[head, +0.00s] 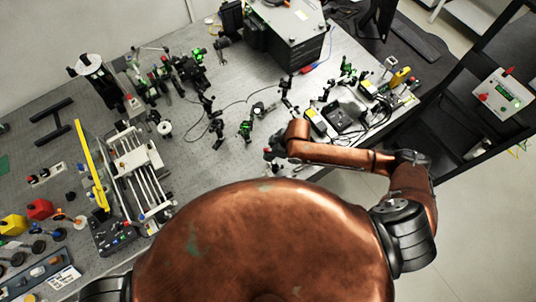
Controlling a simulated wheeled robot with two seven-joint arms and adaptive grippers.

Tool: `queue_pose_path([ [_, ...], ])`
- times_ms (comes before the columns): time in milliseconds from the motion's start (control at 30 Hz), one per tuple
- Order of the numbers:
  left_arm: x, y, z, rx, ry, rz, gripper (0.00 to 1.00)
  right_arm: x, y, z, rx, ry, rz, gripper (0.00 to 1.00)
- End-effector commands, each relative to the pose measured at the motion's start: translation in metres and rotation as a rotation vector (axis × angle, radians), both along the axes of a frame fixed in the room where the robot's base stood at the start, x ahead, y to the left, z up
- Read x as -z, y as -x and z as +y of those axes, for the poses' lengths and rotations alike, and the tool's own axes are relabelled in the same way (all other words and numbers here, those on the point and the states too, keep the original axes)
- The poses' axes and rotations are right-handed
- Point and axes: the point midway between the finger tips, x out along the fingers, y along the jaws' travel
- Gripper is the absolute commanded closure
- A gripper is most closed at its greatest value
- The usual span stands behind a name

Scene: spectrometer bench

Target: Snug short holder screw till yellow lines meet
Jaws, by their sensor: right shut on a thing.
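My right arm comes in from the right, and my right gripper (271,151) is at the bench's near edge, left of the arm's copper wrist. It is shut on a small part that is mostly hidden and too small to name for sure. Small black post holders with green-marked optics (246,128) stand just beyond and left of the gripper. I cannot tell which of them is the short holder. The yellow lines are too small to make out. My left gripper is not in view.
The perforated optical bench (215,165) is bare left of the gripper. More optics (190,65) and a grey box (287,30) stand farther back. A railed stage (140,165) and a yellow bar (91,165) are at left. Black devices (340,117) stand right, and thin cables cross the bench.

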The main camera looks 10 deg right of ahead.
Motion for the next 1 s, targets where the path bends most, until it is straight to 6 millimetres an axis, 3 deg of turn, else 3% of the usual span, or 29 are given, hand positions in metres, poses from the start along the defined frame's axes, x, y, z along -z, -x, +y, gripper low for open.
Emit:
queue_pose_path([
  [1000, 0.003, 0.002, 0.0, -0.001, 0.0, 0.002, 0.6, 0.015, 0.0, 0.0, 0.0, 0.0, 0.0, 1.0],
])
